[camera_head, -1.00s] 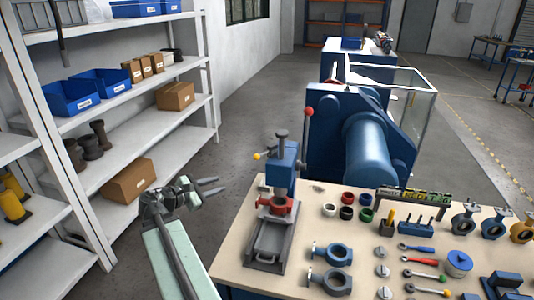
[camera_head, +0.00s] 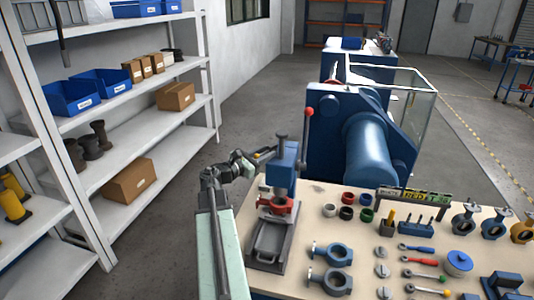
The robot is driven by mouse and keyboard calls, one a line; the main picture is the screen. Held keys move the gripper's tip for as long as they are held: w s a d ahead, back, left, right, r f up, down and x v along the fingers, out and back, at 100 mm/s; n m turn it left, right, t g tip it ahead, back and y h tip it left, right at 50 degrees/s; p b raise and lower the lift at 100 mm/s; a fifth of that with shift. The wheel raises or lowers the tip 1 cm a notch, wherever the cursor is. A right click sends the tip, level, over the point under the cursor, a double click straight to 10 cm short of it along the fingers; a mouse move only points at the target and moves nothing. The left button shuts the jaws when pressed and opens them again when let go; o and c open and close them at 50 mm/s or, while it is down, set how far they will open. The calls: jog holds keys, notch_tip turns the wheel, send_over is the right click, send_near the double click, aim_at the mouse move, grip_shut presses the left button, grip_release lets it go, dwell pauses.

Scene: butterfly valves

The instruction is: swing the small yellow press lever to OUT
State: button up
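The blue press (camera_head: 288,165) stands at the left end of the bench, with a grey top screw, a red part low in its frame and a grey base. The small yellow lever is on the press's left side, and its ball end is largely covered by my gripper's fingers. My gripper (camera_head: 264,155) reaches in from the left at the height of the lever, with its fingertips close to the blue head. I cannot tell whether the fingers touch the lever or how far apart they are. No OUT marking is readable.
The beige bench (camera_head: 320,215) carries rings, valve bodies and tools to the right of the press. A large blue machine with a red-knobbed lever (camera_head: 308,112) stands just behind. White shelving (camera_head: 150,120) is on the left, with open floor between it and the bench.

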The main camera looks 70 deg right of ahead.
jog(key=shift+s+d, duration=0.2)
jog(key=shift+d, duration=0.2)
grip_shut()
dwell(1.2)
